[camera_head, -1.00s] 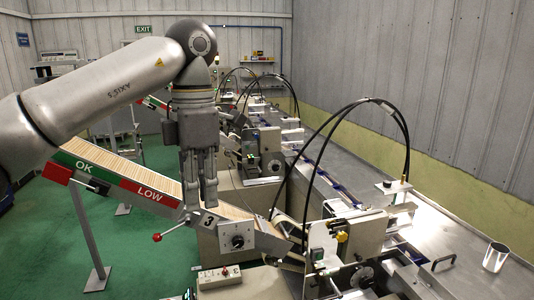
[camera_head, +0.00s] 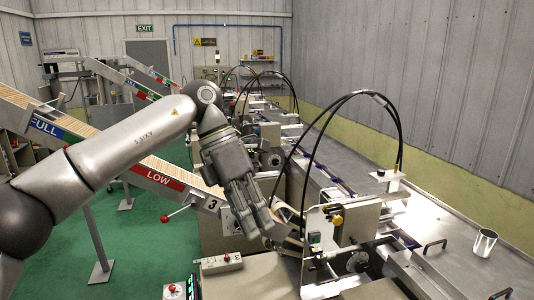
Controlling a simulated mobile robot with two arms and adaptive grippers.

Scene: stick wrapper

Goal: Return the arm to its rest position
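My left arm (camera_head: 130,145) comes in from the left, bends at a grey joint near the picture's middle and points down to the right. My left gripper (camera_head: 259,231) hangs at its end, in front of the chute and the nearest machine. Its fingers look apart, and I see nothing held between them. Whether the fingers touch the machine behind them cannot be told. My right arm and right gripper are not in view.
A sloping chute of sticks (camera_head: 95,131), marked FULL and LOW, runs behind my arm. The nearest wrapping machine (camera_head: 340,225) stands right of the gripper, with black hoses (camera_head: 398,125) arching above. A metal cup (camera_head: 485,242) stands on the grey table (camera_head: 450,235). Green floor lies at left.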

